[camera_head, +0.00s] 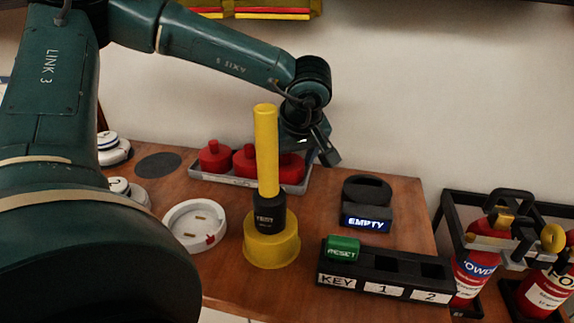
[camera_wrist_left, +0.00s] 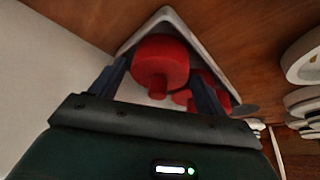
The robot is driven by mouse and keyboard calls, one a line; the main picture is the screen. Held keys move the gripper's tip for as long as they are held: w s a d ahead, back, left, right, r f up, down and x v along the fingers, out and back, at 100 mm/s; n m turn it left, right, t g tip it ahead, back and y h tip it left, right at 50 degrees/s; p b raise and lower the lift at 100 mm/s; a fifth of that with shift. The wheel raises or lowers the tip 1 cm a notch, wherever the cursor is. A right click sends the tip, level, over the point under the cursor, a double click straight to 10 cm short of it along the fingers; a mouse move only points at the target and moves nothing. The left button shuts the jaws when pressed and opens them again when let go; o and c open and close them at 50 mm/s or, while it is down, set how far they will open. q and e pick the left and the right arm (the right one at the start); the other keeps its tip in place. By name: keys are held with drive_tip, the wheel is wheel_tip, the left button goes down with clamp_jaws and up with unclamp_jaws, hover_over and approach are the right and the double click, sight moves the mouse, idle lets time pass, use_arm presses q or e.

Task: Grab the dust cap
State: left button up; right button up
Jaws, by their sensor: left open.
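Several red caps with knobs, which look like the dust caps, sit in a grey tray (camera_head: 240,182) at the back of the table. In the head view they are a left cap (camera_head: 215,156), a middle cap (camera_head: 245,160) and a right cap (camera_head: 291,168). My left gripper (camera_head: 322,150) is open by the right end of the tray. In the left wrist view a red cap (camera_wrist_left: 160,62) in the tray corner appears between the fingers of the gripper (camera_wrist_left: 160,82), with no visible grip on it. Other red caps are partly hidden behind the right finger. My right gripper is not in view.
A tall yellow handle on a black tester (camera_head: 266,150) with a yellow base stands in front of the tray. A round white dish (camera_head: 195,226), a black holder marked EMPTY (camera_head: 366,203) and a black key block (camera_head: 385,268) stand nearby. A wall rises behind.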

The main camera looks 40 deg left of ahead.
use_arm(q)
drive_tip(key=shift+a+f, duration=0.2)
drive_tip(key=shift+f, duration=0.4)
